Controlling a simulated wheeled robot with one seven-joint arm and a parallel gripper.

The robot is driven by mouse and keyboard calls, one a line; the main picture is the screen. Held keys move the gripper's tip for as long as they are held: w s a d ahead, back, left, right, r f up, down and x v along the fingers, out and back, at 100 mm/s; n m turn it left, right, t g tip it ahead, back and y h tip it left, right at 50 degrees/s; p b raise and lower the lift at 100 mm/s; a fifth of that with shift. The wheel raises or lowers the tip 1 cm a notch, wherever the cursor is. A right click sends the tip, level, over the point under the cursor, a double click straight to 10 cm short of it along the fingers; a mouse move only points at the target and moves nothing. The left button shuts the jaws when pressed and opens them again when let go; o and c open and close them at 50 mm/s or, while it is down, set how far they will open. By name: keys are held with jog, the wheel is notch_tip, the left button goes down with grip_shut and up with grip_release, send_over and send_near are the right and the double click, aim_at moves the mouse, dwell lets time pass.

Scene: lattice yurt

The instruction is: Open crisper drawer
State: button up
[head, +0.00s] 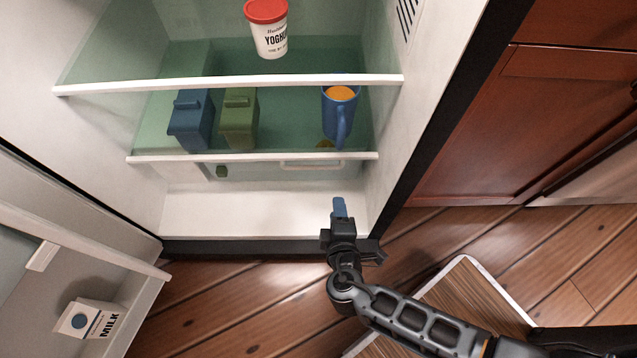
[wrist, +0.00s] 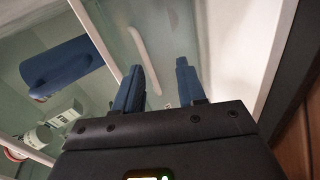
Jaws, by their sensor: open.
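The crisper drawer (head: 250,172) is a clear drawer under the lowest shelf of the open fridge and looks shut. Its pale bar handle (head: 312,165) is on the right part of the front; the handle also shows in the wrist view (wrist: 145,58). My gripper (head: 339,205) is open and empty at the fridge's front, in front of and below the handle in the head view. In the wrist view its two blue fingers (wrist: 160,68) are spread apart, with the handle beyond them. I see no contact with the handle.
On the lower shelf stand a blue container (head: 190,122), a green container (head: 239,120) and a blue mug (head: 340,112). A yoghurt tub (head: 268,35) is above. The open fridge door, with milk (head: 92,319), is at left; wooden cabinets (head: 540,110) are at right.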

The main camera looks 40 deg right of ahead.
jog(key=w+d+t+h+b, duration=0.1)
jog(key=w+b, duration=0.1)
jog(key=w, duration=0.4)
jog(key=w+d+f+n+h+b, duration=0.1)
jog(key=w+d, duration=0.1)
jog(key=w, duration=0.4)
jog(key=shift+w+d+f+t+b, duration=0.15)
jog(key=shift+f+t+b, duration=0.15)
jog(key=shift+t+b, duration=0.1)
grip_shut()
